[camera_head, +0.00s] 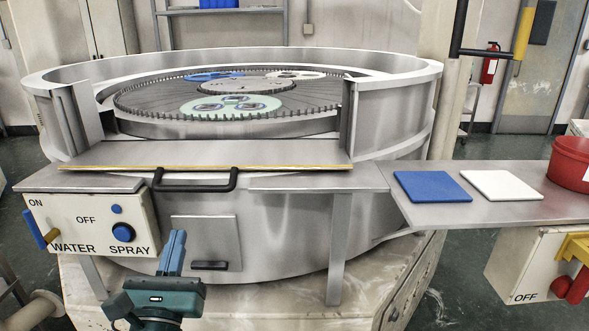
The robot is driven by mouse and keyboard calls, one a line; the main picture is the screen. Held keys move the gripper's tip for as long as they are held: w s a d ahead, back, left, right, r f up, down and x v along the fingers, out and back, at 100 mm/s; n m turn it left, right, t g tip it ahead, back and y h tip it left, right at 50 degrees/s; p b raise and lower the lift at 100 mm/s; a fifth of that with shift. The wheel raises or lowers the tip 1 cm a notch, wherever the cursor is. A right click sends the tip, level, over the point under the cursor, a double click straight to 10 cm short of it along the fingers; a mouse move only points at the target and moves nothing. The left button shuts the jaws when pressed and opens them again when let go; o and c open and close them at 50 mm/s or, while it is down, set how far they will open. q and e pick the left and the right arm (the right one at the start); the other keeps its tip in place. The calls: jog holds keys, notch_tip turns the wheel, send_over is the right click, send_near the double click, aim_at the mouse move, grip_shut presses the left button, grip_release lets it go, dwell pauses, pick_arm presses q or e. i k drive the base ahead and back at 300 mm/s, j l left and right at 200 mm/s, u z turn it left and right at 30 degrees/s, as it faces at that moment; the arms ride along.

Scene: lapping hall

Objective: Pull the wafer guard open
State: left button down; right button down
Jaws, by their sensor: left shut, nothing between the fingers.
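A wide grey metal panel with a yellow front edge, which looks like the wafer guard (215,153), spans the front gap of the round lapping machine's wall. A black bar handle (196,184) hangs at its front edge. My left gripper (178,236) is low in front of the machine, its blue fingers pointing up and shut with nothing between them. It is below the handle and apart from it. My right gripper is not in view.
A control box (88,228) with knobs is left of my gripper. A small hatch (205,236) with a black handle is behind it. A metal shelf (520,195) at right carries blue and white pads (487,185) and a red tub (572,165). The machine's toothed ring (150,108) holds discs.

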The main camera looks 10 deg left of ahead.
aim_at(234, 156)
jog(key=k+l, duration=0.15)
jog(key=k, duration=0.35)
jog(key=k+l, duration=0.2)
jog(key=k, duration=0.25)
